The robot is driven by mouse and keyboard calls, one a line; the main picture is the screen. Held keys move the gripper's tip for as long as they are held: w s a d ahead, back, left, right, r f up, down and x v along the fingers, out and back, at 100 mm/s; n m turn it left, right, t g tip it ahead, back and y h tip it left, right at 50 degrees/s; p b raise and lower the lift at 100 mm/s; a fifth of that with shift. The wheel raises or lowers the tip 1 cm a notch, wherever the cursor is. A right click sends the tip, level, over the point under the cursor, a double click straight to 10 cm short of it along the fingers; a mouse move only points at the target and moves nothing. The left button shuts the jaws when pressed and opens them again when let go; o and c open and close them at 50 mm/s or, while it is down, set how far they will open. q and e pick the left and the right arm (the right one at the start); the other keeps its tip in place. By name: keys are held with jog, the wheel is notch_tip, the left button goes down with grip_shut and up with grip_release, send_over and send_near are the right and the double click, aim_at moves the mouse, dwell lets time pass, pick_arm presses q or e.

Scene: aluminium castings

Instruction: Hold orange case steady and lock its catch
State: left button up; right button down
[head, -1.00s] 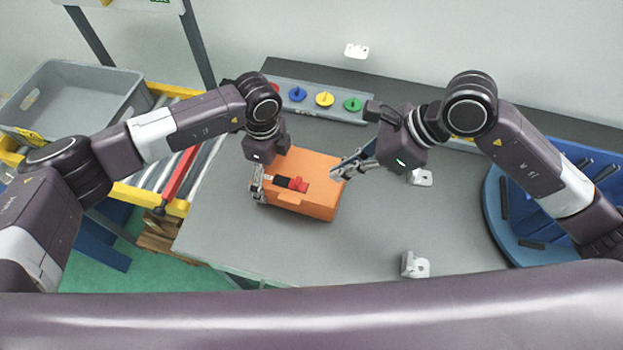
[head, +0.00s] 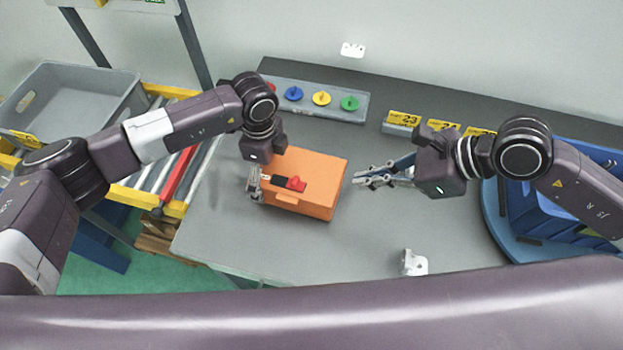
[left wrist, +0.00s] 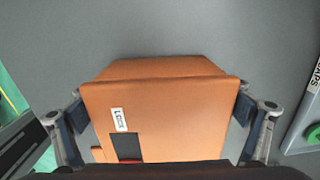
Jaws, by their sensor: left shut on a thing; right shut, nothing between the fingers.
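The orange case (head: 318,172) lies on the grey bench.
A grey tray (head: 366,108) with coloured discs lies behind the case. A white-grey casting (head: 414,263) lies at the front right. A blue round stand (head: 496,215) is at the right, a grey bin (head: 75,85) at the left. The bench in front of the case is clear.

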aim_at(295, 180)
jog(key=x, duration=1)
jog(key=shift+a, duration=0.2)
jog(key=shift+w+a, duration=0.25)
jog(key=shift+a, duration=0.25)
jog(key=shift+w+a, duration=0.2)
jog(key=shift+a, duration=0.3)
jog(key=shift+w+a, duration=0.25)
jog(key=shift+a, duration=0.35)
jog(key=shift+w+a, duration=0.3)
jog(key=shift+a, duration=0.4)
jog(key=shift+w+a, duration=0.25)
jog(key=shift+a, duration=0.4)
pick_arm(q)
jog(key=shift+d, duration=0.1)
pick_arm(e)
jog(key=shift+d, duration=0.1)
jog(key=d, duration=0.1)
jog(key=s+d, duration=0.1)
jog(key=d, duration=0.2)
jog(key=shift+s, duration=0.35)
jog(key=v, duration=0.9)
jog(key=shift+r, duration=0.4)
